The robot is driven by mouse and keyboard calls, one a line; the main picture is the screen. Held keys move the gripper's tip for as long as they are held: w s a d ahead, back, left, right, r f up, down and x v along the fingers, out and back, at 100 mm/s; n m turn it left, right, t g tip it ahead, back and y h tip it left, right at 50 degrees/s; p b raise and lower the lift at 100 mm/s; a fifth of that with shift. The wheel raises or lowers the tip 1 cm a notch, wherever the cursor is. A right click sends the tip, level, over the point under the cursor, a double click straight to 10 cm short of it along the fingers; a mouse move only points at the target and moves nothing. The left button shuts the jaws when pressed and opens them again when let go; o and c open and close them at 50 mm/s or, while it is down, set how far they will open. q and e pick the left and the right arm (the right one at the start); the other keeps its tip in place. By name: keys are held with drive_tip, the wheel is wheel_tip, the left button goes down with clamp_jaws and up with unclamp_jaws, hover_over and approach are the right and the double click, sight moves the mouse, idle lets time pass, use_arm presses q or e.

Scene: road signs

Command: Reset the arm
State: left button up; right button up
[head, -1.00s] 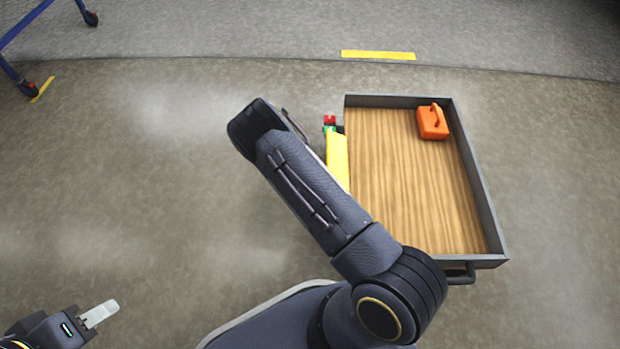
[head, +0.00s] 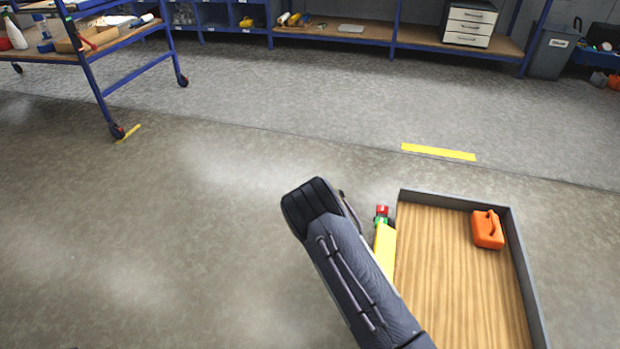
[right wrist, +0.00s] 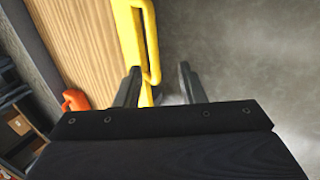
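My right arm rises from the bottom of the head view, left of the wood-floored cart; its gripper is hidden there. In the right wrist view my right gripper (right wrist: 160,86) is open, with its two dark fingers apart. A yellow object (right wrist: 129,35) with a handle-like loop lies beyond the left finger and partly in the gap; I cannot tell whether it touches. In the head view a yellow piece with a red and green top (head: 384,245) stands at the cart's left edge, partly hidden by my arm. My left gripper is out of view.
The grey-rimmed cart (head: 527,275) holds an orange canister (head: 487,230) at its far right; the canister also shows in the wrist view (right wrist: 75,100). A blue-framed trolley (head: 118,85) stands far left, and shelves (head: 350,36) line the back. Floor left of my arm is clear.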

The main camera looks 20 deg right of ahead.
drive_tip(key=s+a+r+t+y, duration=0.15)
drive_tip(key=s+r+y, duration=0.35)
drive_tip(key=r, duration=0.8)
drive_tip(key=s+r+t+y, duration=0.25)
drive_tip(key=s+r, duration=0.45)
drive_tip(key=r, duration=0.5)
drive_tip(key=s+a+r+n+t+y, duration=0.1)
drive_tip(key=s+a+r+n+t, duration=0.2)
drive_tip(key=s, duration=0.6)
drive_tip(key=s+a+r+n+t, duration=0.1)
drive_tip(key=s+a+r, duration=0.3)
drive_tip(key=s, duration=0.5)
wheel_tip(320, 180, up, 35)
drive_tip(key=d+p, duration=0.1)
drive_tip(key=p, duration=3.3)
drive_tip(key=shift+w+r+n+p, duration=0.15)
drive_tip(key=shift+n+p, duration=0.15)
drive_tip(key=shift+d+t, duration=0.15)
drive_tip(key=shift+t, duration=0.15)
